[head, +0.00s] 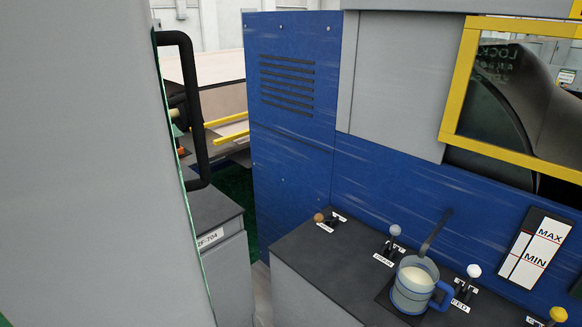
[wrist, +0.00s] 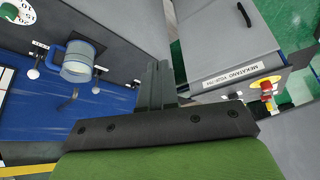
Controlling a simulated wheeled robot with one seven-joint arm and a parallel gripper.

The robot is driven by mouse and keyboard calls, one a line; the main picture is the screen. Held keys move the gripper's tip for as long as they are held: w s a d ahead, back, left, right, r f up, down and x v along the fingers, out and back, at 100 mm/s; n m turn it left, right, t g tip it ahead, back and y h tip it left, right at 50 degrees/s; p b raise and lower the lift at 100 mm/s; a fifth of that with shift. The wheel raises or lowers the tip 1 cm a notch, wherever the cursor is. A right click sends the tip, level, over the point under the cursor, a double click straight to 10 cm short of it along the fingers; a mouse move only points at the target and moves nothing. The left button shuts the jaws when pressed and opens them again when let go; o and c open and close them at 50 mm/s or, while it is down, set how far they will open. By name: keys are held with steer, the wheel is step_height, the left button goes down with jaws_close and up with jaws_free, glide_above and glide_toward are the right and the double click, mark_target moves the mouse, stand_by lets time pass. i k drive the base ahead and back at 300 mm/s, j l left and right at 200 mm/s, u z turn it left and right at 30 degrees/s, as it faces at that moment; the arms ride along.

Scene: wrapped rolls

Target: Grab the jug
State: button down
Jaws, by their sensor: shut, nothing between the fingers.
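The jug (head: 408,300) is a grey-blue vessel with a blue handle on its right side and pale contents, standing on the dark console top in the head view. A thin dark spout or rod rises behind its rim. In the wrist view the jug (wrist: 80,68) is at the upper left, its blue handle to the left. My gripper (wrist: 158,72) shows in the wrist view with its dark fingers together and empty, apart from the jug and to its right. My gripper is not visible in the head view.
Knobbed levers flank the jug on the console (head: 300,262). A blue machine wall (head: 290,150) and a MAX/MIN gauge (head: 535,250) stand behind. A large grey panel (head: 80,150) with a black handle fills the left. A red emergency button (wrist: 266,88) shows in the wrist view.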

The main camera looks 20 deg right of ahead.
mark_target(416, 279)
steer(key=k+l+z, duration=0.1)
steer(key=z, duration=0.25)
steer(key=k+l+z, duration=0.1)
steer(key=z, duration=0.2)
steer(key=k+l+z, duration=0.1)
steer(key=z, duration=0.25)
steer(key=l+u, duration=0.2)
steer(key=u, duration=0.25)
steer(key=k+l+u, duration=0.1)
steer(key=u, duration=0.35)
steer(key=k+l+u, duration=0.15)
steer(key=u, duration=0.3)
